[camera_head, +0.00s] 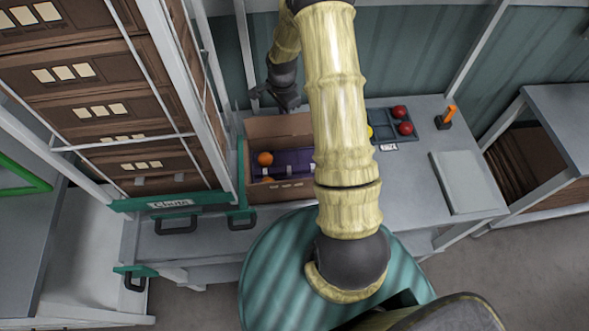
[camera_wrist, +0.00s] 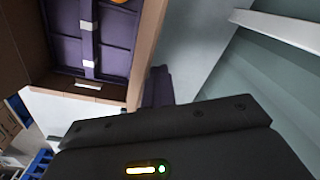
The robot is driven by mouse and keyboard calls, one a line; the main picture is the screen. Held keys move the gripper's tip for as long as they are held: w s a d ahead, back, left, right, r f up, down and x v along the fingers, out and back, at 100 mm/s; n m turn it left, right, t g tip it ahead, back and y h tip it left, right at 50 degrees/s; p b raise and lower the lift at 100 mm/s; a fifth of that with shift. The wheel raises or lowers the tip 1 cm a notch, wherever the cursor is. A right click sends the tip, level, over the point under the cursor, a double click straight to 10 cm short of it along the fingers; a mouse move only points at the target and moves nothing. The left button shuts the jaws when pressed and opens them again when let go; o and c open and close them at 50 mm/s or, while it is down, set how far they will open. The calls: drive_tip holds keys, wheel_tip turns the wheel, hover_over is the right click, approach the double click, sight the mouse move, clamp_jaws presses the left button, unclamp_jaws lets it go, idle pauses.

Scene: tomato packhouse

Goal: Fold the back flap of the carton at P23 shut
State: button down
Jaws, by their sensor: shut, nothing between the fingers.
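The brown carton (camera_head: 251,193) stands open on the bench in the head view, with a purple divided insert (camera_head: 292,163) and orange tomatoes (camera_head: 265,158) inside. Its back flap (camera_head: 278,126) appears raised at the far side; its exact angle is hard to tell. My gripper (camera_head: 288,102) is shut and empty, pointing down just behind and above that far edge. I cannot tell whether it touches the flap. In the wrist view the carton's brown edge (camera_wrist: 148,45) runs beside my shut fingers (camera_wrist: 158,86). My arm hides the carton's right part.
A rack of stacked brown cartons (camera_head: 95,105) with a green sign rises close on the left. A dark tray (camera_head: 390,125) with red tomatoes, an orange-handled tool (camera_head: 449,117) and a grey panel (camera_head: 462,182) are on the right. A green wall (camera_head: 420,60) stands behind.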

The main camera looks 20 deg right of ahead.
sight(284, 121)
drive_tip(key=shift+s+a+f+g, duration=0.15)
drive_tip(key=shift+s+f+g, duration=0.05)
drive_tip(key=shift+s+f, duration=0.45)
drive_tip(key=shift+s+a+f+g, duration=0.1)
drive_tip(key=shift+s+f+g, duration=0.1)
drive_tip(key=shift+s+f, duration=0.4)
drive_tip(key=shift+w+a, duration=0.15)
drive_tip(key=shift+s+a+r, duration=0.1)
drive_tip(key=shift+s+r, duration=0.3)
drive_tip(key=shift+s+f, duration=0.1)
drive_tip(key=shift+s, duration=0.05)
drive_tip(key=shift+s+a, duration=0.1)
drive_tip(key=shift+s, duration=0.15)
